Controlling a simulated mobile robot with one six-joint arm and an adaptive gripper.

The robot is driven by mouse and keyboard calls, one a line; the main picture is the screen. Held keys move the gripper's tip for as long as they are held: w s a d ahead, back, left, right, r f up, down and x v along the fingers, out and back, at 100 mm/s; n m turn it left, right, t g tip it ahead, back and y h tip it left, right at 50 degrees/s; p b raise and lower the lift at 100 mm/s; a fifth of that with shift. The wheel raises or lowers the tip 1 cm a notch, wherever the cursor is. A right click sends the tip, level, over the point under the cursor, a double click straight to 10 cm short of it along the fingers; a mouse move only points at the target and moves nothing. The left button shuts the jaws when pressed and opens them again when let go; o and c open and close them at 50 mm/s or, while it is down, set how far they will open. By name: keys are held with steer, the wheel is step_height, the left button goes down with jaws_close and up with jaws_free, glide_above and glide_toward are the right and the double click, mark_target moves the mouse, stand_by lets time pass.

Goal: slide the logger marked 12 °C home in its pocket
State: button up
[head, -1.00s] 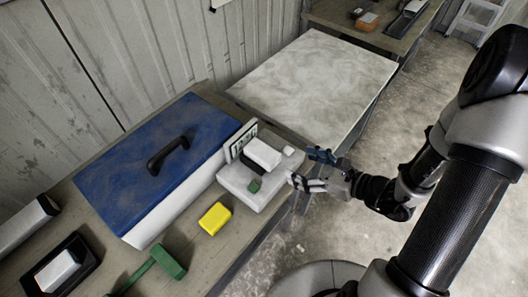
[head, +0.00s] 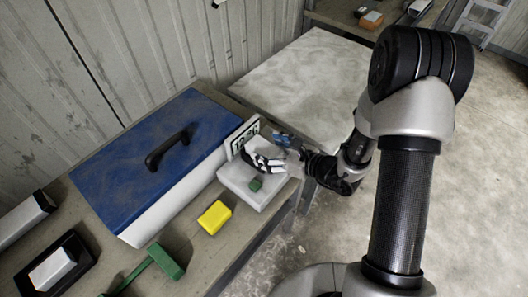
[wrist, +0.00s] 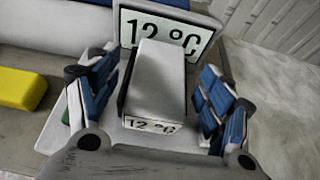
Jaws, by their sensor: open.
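The white logger (wrist: 158,80), its front label reading 12 °C, sits on a pale block (head: 252,193) and stands proud of it. A dark edge shows along its left side. Behind it stands a sign (head: 245,137) marked 12 °C; it fills the top of the wrist view (wrist: 165,35). My gripper (wrist: 157,88) is open, with one blue-padded finger on each side of the logger and gaps visible between. In the head view my gripper (head: 268,152) covers most of the logger. The pocket's inside is hidden.
A small green block (head: 256,185) is at the pale block's front. A yellow block (head: 214,217) lies on the bench nearby. A blue-lidded box (head: 120,180) stands left, a green mallet-like tool (head: 168,262) in front. A bare pale tabletop (head: 310,80) lies behind.

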steer(key=shift+c, duration=0.4)
steer(key=c, duration=1.2)
steer(key=shift+r, duration=0.15)
